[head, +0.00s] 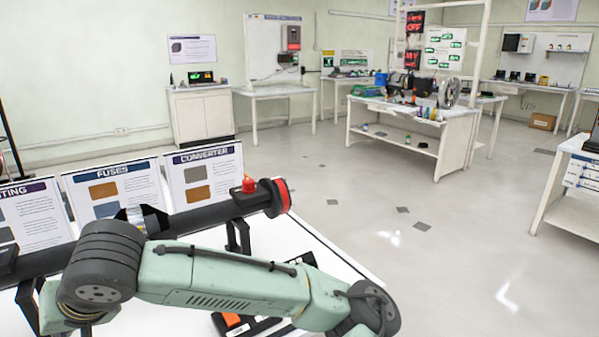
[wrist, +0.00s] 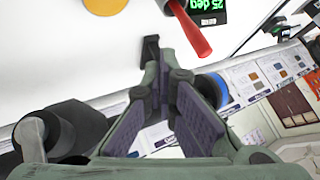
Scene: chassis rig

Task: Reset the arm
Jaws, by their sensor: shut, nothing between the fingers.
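My green arm with dark joints crosses the lower part of the head view, in front of a white bench (head: 285,232). My gripper does not show clearly in the head view. In the wrist view my gripper (wrist: 164,76) has its two dark-padded fingers drawn together at the tips, with nothing seen between them. A red handle (wrist: 190,30) shows beyond the fingertips, close to a green display reading 25 deg (wrist: 205,8). I cannot tell how far the fingertips are from these.
A black tube with a red end (head: 276,197) lies along the bench, before the FUSES (head: 118,188) and CONVERTER (head: 205,175) boards. A yellow disc (wrist: 104,5) and a blue ring (wrist: 213,88) show in the wrist view. Open floor (head: 400,225) lies right of the bench.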

